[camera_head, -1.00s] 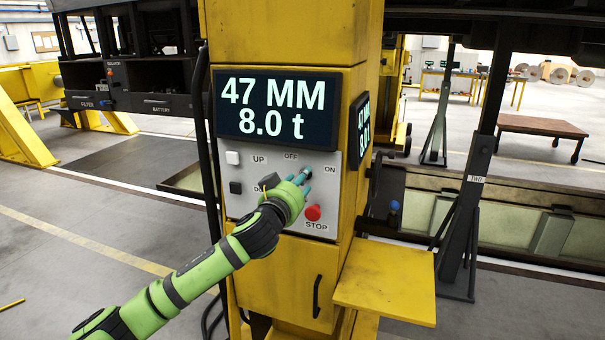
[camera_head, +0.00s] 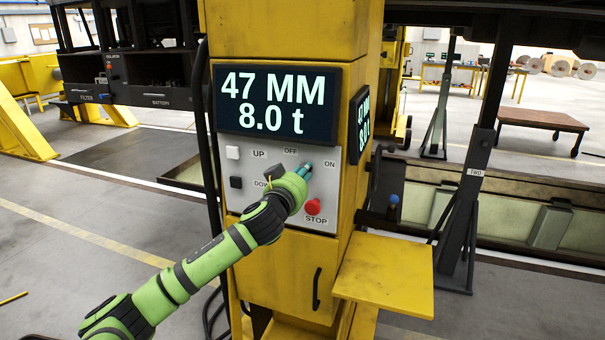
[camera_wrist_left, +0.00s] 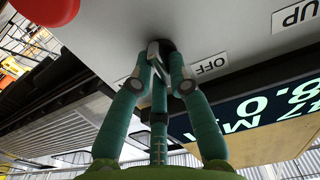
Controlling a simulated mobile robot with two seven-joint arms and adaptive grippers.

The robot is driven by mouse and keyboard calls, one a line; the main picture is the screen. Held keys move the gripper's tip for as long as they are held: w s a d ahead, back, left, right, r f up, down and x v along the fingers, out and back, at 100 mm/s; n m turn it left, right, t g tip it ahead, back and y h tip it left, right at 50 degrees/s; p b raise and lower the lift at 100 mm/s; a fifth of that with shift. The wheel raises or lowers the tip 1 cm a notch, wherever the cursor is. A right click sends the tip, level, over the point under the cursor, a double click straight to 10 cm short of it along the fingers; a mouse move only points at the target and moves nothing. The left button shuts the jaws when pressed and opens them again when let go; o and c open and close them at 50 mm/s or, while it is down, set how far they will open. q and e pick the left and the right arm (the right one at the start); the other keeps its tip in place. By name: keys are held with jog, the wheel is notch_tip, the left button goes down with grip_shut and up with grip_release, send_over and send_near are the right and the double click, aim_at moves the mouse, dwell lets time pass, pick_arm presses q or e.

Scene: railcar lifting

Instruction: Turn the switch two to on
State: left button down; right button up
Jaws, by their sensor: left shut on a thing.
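The rotary switch (camera_wrist_left: 157,52) is on the grey control panel (camera_head: 237,208) of a yellow jack column, between the OFF and ON labels. In the wrist view its grey lever sits between my left fingers. In the head view my left gripper (camera_head: 303,170) covers most of the switch. My left gripper, also in the wrist view (camera_wrist_left: 160,78), is shut on the switch. The OFF label (camera_wrist_left: 211,65) is beside it; the ON label (camera_head: 329,163) shows clear of the fingers. My right gripper is not in view.
A red STOP button (camera_head: 313,206) is just below the fingers. UP (camera_head: 232,152) and DOWN (camera_head: 236,182) buttons are at the panel's left. The display (camera_head: 275,104) above reads 47 MM and 8.0 t. A yellow shelf (camera_head: 385,275) juts out lower right. A post (camera_head: 466,210) is labelled TWO.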

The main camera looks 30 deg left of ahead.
pick_arm(q)
jog(key=shift+m, duration=0.3)
jog(key=m+p, duration=0.1)
jog(key=m, duration=0.2)
jog(key=m+p, duration=0.1)
jog(key=m, duration=0.3)
jog(key=m+p, duration=0.2)
jog(key=m, duration=0.2)
jog(key=shift+f, duration=0.25)
jog(key=shift+m, duration=0.3)
jog(key=c, duration=1.2)
grip_release()
jog(key=v, duration=1.2)
jog(key=shift+d, duration=0.1)
